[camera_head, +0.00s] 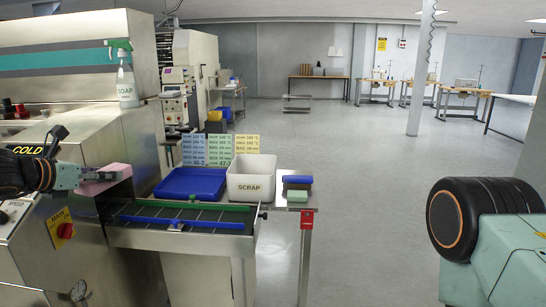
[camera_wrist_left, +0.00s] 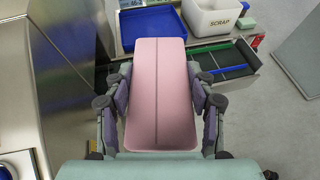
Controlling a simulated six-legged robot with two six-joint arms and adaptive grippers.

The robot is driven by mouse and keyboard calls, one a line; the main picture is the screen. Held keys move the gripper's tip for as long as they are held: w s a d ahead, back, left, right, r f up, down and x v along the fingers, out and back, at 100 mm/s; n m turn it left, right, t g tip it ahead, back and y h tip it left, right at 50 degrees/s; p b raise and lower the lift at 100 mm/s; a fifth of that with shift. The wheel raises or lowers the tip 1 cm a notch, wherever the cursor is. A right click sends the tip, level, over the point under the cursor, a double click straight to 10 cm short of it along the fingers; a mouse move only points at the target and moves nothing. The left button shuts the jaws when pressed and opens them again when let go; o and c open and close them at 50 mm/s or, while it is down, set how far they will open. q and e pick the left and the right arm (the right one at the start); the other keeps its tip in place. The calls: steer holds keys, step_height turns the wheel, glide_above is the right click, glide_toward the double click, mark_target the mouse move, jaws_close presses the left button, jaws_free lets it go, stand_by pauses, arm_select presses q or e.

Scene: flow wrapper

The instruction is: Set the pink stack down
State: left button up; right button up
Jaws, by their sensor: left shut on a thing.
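My left gripper (camera_head: 84,177) is shut on the pink stack (camera_head: 107,176). In the left wrist view the pink stack (camera_wrist_left: 158,95) lies lengthwise between the fingers of my left gripper (camera_wrist_left: 160,100), with a dark seam line along its middle. In the head view the stack is beside the steel machine, left of the blue tray (camera_head: 192,184) and near the left end of the conveyor (camera_head: 182,224). I cannot tell whether it touches anything below. The fingers hide part of its sides. My right gripper is not in view.
A white scrap bin (camera_head: 251,184) stands right of the blue tray. Blue, brown and green blocks (camera_head: 298,186) lie at the table's right end. Green and blue rails (camera_head: 190,206) run along the conveyor. The floor at right is open.

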arm_select(q)
steer(key=s+d+f+m+g+h, duration=0.3)
steer(key=s+d+f+m+h, duration=0.2)
steer(key=s+d+f, duration=0.6)
steer(key=s+d+f+m+g+h, duration=0.1)
steer(key=s+d+f, duration=0.2)
steer(key=s+d, duration=0.35)
steer(key=s+d+f+m+g+h, duration=0.1)
steer(key=s+d+f+m, duration=0.1)
steer(key=s+d, duration=0.45)
steer(key=s+a+f, duration=0.1)
steer(key=s+f, duration=0.2)
steer(key=f, duration=0.3)
steer(key=shift+a+n, duration=0.3)
